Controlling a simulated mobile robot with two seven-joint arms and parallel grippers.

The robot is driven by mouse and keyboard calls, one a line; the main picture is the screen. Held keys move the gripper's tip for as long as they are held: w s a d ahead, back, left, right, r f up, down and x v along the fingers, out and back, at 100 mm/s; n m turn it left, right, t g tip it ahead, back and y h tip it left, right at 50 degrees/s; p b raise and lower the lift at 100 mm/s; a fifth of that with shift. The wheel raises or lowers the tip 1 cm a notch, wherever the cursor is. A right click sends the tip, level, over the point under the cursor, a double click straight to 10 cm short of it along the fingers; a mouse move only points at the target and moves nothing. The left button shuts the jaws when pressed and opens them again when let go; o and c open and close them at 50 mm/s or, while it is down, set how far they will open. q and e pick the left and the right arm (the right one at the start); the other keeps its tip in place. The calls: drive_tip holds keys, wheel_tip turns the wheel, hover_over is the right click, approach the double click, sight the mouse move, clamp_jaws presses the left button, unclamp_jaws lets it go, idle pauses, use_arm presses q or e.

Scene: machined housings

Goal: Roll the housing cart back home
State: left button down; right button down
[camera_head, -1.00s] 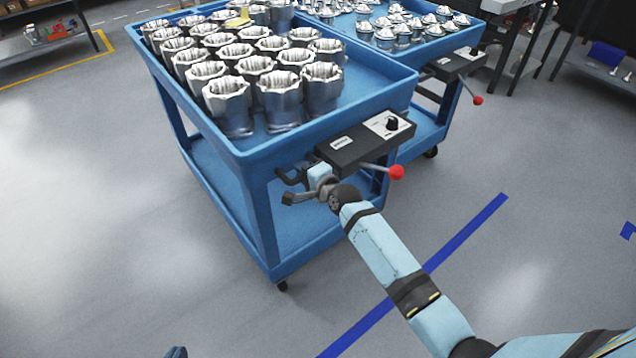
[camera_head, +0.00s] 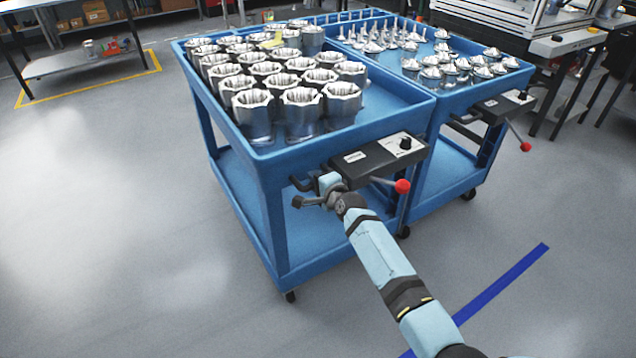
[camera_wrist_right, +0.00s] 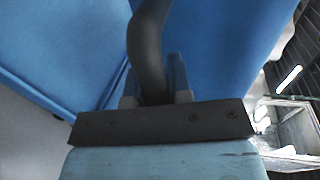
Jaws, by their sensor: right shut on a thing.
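The housing cart (camera_head: 270,157) is a blue two-shelf cart on casters, its top tray filled with several silver machined housings (camera_head: 303,112). A black control box (camera_head: 372,157) with a knob and a red-tipped lever (camera_head: 402,187) sits on its near end. A dark handle (camera_head: 302,183) sticks out below the box. My right gripper (camera_head: 328,184) is at this handle and shut on it. In the right wrist view the dark curved handle (camera_wrist_right: 150,45) runs between the fingers, with blue cart walls behind. My left gripper is not in view.
A second blue cart (camera_head: 455,165) with several small silver parts stands close along the right side. A workbench (camera_head: 560,45) is at the back right. A metal shelf table (camera_head: 85,60) stands inside yellow floor tape at the back left. Floor is clear at left and front; blue tape (camera_head: 500,290) lies at right.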

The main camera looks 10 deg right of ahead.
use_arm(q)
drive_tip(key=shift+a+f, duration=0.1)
use_arm(e)
drive_tip(key=c, duration=1.1)
unclamp_jaws()
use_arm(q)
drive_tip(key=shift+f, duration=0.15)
use_arm(e)
drive_tip(key=shift+o, duration=0.2)
drive_tip(key=shift+r, duration=0.1)
use_arm(q)
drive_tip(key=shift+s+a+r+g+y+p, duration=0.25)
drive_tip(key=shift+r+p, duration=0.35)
drive_tip(key=shift+p, duration=1.75)
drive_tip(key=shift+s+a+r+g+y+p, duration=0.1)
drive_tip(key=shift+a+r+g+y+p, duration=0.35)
drive_tip(key=shift+p, duration=1.9)
use_arm(e)
drive_tip(key=v, duration=1.3)
drive_tip(key=shift+s, duration=0.4)
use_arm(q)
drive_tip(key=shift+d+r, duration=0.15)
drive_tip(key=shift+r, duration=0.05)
use_arm(e)
drive_tip(key=shift+d, duration=0.1)
